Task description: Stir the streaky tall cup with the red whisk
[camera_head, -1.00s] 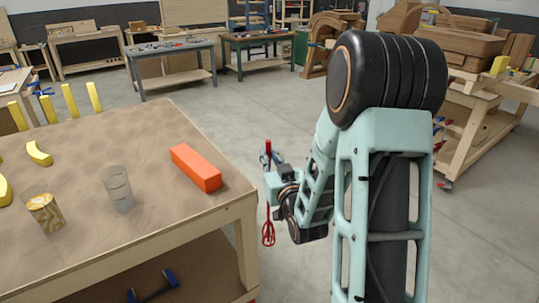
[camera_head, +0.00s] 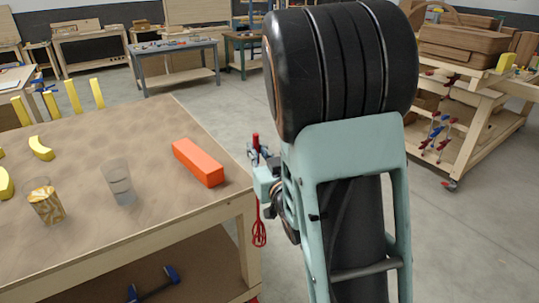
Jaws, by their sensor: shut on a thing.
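The streaky tall cup (camera_head: 46,202), brown and pale with a swirled pattern, stands upright near the left of the workbench. The red whisk (camera_head: 259,228) hangs with its wire loops down just off the bench's right edge; its red handle top shows above my gripper. My gripper (camera_head: 257,170) is shut on the whisk's handle, to the right of the bench and well to the right of the cup. My arm hides part of the gripper, and the fingertips are hard to make out.
A clear grey cup (camera_head: 117,181) stands between the streaky cup and an orange block (camera_head: 198,162) on the workbench (camera_head: 130,240). Yellow curved pieces (camera_head: 40,149) lie at the bench's left. Bare bench top surrounds the cups. Other benches stand farther back.

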